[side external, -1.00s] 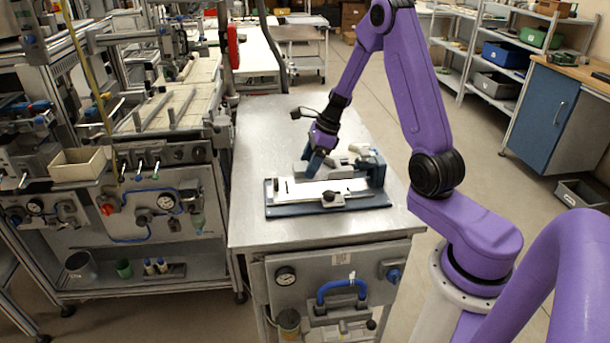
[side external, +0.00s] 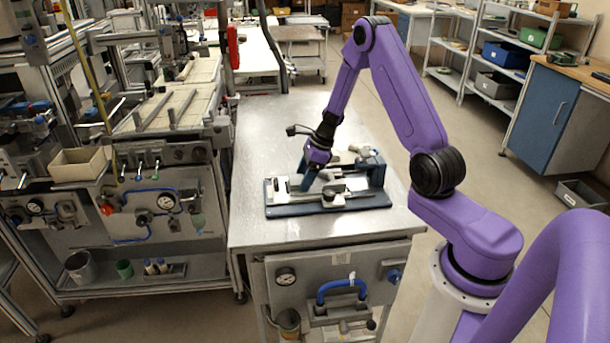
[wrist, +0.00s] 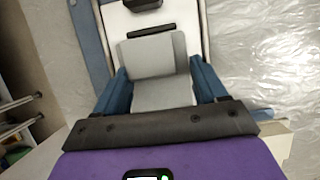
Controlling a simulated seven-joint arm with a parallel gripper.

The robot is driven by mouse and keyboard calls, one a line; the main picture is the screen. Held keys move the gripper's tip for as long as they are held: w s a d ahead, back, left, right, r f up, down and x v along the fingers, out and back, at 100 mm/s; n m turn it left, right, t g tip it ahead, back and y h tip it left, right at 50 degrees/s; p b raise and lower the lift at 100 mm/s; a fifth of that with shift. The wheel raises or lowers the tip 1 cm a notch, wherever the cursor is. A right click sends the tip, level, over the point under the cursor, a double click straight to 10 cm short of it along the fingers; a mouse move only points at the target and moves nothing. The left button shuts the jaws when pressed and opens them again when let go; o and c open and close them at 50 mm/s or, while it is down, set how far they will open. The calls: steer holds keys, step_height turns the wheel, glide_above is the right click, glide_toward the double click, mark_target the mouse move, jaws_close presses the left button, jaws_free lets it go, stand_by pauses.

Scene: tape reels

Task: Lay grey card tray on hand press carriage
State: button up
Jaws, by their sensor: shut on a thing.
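The grey card tray (wrist: 152,57) sits between the two blue fingers of my gripper (wrist: 162,78) in the wrist view, which are shut on it. Beyond it lies the white carriage (wrist: 172,32) of the hand press, with a dark knob and a dark slot. In the side view my gripper (side external: 309,182) points down over the left half of the press (side external: 300,210), a blue base with a pale carriage on the metal table. The tray is low over the carriage there; whether it touches is unclear, as the fingers partly hide it.
The blue upright frame (side external: 372,168) of the press stands to the right of my gripper. A machine bench with a cream tray (side external: 79,164) stands to the left.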

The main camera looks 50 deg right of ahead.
mark_target(319, 182)
steer(key=o, duration=1.2)
steer(key=shift+f, duration=0.1)
steer(key=shift+c, duration=0.2)
steer(key=v, duration=1.1)
steer(key=s+a+r+n+g, duration=0.25)
steer(key=s+a+n, duration=0.25)
steer(key=a+n, duration=0.45)
steer(key=s+a+r+n+g, duration=0.1)
steer(key=s+a+r+n, duration=0.25)
steer(key=a+n, duration=0.6)
steer(key=s+a+r+n+h, duration=0.1)
steer(key=s+a+n, duration=0.1)
steer(key=s+n, duration=0.8)
steer(key=s+a+r+n+h, duration=0.1)
steer(key=s+a+n, duration=0.1)
steer(key=s+n, duration=0.8)
steer(key=shift+s+a+n+t+h, duration=0.2)
steer(key=shift+s+n+t+h, duration=0.2)
steer(key=shift+s, duration=0.65)
